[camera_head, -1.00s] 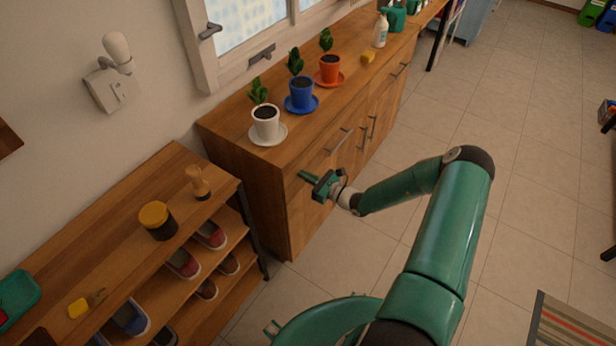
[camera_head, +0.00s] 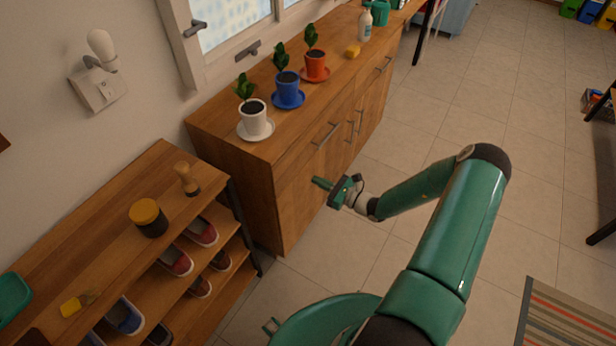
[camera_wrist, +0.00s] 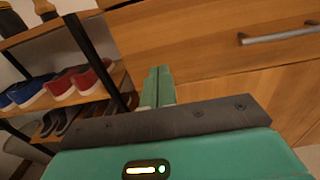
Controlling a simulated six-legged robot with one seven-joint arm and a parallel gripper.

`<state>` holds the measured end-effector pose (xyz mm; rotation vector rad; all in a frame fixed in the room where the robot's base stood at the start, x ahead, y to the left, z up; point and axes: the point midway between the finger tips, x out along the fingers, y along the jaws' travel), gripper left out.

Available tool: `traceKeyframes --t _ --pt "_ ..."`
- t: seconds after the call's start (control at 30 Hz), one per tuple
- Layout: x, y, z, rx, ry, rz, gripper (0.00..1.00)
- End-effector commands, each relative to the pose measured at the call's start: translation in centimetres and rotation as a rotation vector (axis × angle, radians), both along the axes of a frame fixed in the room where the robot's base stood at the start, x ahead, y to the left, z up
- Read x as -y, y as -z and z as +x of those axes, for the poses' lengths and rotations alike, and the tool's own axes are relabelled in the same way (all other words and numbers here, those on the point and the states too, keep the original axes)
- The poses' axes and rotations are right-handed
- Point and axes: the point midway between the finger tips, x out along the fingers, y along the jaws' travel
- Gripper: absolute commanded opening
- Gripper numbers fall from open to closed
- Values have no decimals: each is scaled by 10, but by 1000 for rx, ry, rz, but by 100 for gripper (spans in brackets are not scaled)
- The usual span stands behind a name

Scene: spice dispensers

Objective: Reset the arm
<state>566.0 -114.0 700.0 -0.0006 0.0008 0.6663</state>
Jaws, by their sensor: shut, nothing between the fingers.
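My gripper (camera_head: 322,183) is at the end of my green arm, in front of the wooden cabinet (camera_head: 300,185) and below its top, over the floor side. In the wrist view its two green fingers (camera_wrist: 157,88) lie together, shut, with nothing between them. They point toward the cabinet's drawer front (camera_wrist: 200,50), with a metal handle (camera_wrist: 280,34) to the right. I cannot tell the exact gap to the cabinet, but no contact shows. My arm is bent at the elbow and reaches left from the right side of the head view.
White (camera_head: 254,118), blue (camera_head: 287,90) and orange (camera_head: 315,66) plant pots stand on saucers on the cabinet. The shoe shelf (camera_head: 110,215) at left carries a yellow-lidded jar (camera_head: 148,217) and a wooden-handled brush (camera_head: 187,180). The tiled floor (camera_head: 470,120) at right is largely clear; a striped rug (camera_head: 565,320) lies lower right.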

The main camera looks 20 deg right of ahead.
Motion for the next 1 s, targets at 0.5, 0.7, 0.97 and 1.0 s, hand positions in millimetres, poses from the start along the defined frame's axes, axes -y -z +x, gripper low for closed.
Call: traceKeyframes --t 0.5,0.7,0.97,1.0 --pt "27 0 -35 -1 1 0 0" --pt "17 -17 -35 14 -72 -64 0" --pt "-26 -80 -46 75 -385 -346 0" --pt "-32 -90 -49 85 -435 -393 0"
